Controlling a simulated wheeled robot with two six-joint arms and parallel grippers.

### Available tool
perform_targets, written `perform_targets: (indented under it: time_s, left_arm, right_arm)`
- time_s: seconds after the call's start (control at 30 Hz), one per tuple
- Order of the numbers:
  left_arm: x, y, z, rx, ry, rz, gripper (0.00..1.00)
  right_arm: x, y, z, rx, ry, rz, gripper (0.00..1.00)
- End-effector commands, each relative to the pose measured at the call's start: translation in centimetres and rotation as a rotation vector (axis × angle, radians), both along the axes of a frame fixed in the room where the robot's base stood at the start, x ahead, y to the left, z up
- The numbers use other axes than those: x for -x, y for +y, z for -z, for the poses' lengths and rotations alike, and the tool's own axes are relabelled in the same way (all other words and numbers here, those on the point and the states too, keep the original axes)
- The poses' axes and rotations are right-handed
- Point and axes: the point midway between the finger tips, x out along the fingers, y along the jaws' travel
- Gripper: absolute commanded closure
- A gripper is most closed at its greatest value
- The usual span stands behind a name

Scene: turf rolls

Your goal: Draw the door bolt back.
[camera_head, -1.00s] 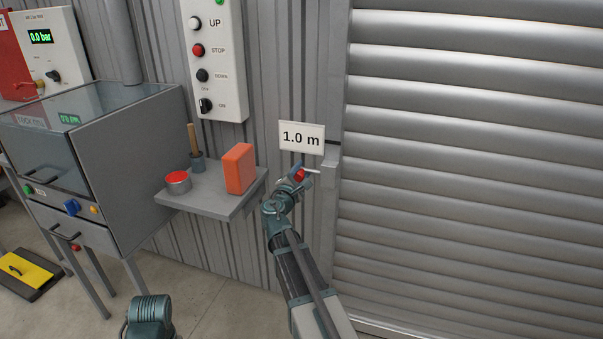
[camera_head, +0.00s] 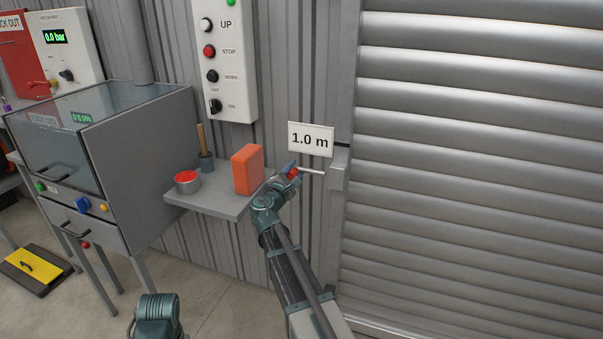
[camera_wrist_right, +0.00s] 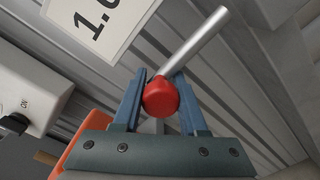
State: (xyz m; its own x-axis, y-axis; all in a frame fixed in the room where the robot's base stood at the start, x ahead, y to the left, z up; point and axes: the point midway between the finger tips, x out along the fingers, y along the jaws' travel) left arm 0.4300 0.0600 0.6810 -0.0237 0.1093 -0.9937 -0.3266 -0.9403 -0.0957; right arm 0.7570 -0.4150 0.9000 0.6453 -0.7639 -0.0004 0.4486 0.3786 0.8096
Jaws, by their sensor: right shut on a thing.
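The door bolt is a light metal rod (camera_head: 313,172) with a red knob (camera_head: 293,173) at its left end. It runs to a grey bracket (camera_head: 339,172) beside the roller door (camera_head: 450,150). My right gripper (camera_head: 290,172) is at the knob. In the right wrist view, its blue fingers (camera_wrist_right: 158,92) are shut on the red knob (camera_wrist_right: 161,97), and the rod (camera_wrist_right: 195,47) slants up to the right.
A sign reading 1.0 m (camera_head: 311,139) hangs above the bolt. Left of my right arm, a small shelf (camera_head: 215,203) holds an orange block (camera_head: 247,169), a red-topped tin (camera_head: 187,182) and a wooden-handled brush (camera_head: 203,150). A control panel (camera_head: 222,62) is above.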

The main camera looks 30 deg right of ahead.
Motion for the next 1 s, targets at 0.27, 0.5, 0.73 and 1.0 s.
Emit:
perform_targets:
  time_s: [0.27,0.5,0.73,1.0]
  left_arm:
    - [0.0,0.0,0.0,0.000,0.000,0.000,0.50]
    - [0.0,0.0,0.0,0.000,0.000,0.000,0.50]
    - [0.0,0.0,0.0,0.000,0.000,0.000,0.50]
    - [0.0,0.0,0.0,0.000,0.000,0.000,0.50]
  right_arm:
    - [-0.2,0.2,0.0,0.003,0.003,-0.009,0.30]
    - [-0.2,0.1,0.0,0.001,0.001,-0.006,0.30]
    - [1.1,1.5,0.0,0.001,0.000,-0.009,0.30]
    - [5.0,6.0,0.0,0.001,0.001,-0.010,0.30]
